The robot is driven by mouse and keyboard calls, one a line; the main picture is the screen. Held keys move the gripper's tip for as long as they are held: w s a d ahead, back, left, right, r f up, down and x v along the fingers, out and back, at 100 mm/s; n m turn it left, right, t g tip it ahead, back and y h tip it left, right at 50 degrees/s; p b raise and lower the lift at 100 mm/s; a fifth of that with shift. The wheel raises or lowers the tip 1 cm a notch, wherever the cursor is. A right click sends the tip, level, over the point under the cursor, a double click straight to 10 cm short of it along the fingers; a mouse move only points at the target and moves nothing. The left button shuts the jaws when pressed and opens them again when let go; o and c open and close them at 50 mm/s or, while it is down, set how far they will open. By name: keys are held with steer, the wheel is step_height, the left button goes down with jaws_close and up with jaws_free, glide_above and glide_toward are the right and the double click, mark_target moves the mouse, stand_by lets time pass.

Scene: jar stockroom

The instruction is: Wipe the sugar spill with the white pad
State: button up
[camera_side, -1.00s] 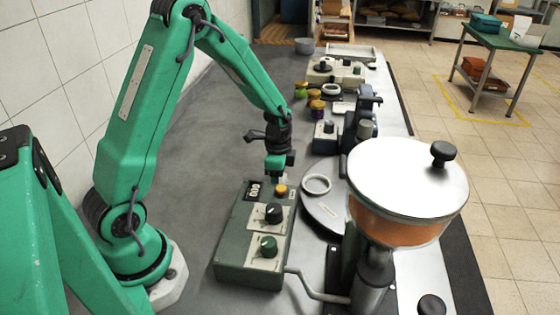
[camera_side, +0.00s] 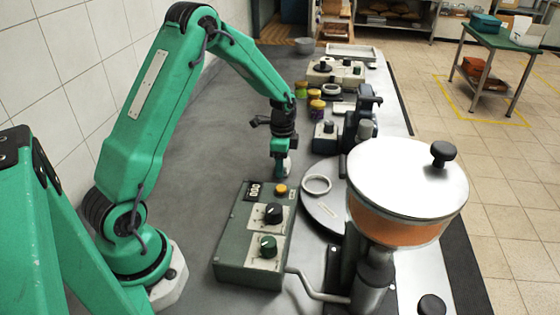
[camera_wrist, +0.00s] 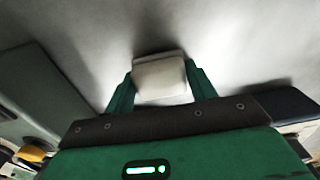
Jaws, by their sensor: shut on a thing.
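My gripper (camera_wrist: 160,88) is shut on the white pad (camera_wrist: 160,72), a small pale block held between the two green fingers in the wrist view. In the side view my gripper (camera_side: 281,165) points down over the grey worktop, just beyond the green control box. The pad (camera_side: 286,168) shows there only as a small pale patch at the fingertips. I cannot tell whether it touches the worktop. I cannot make out the sugar spill in either view.
The green control box (camera_side: 244,247) stands close on the near side of my gripper. A hopper (camera_side: 408,190) with a steel lid and a round plate (camera_side: 322,213) bearing a ring stand right. Small jars (camera_side: 314,103) stand farther back. The worktop (camera_side: 215,165) left of my gripper is clear.

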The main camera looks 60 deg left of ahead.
steer(key=shift+r, duration=3.95)
steer(key=shift+d, duration=0.1)
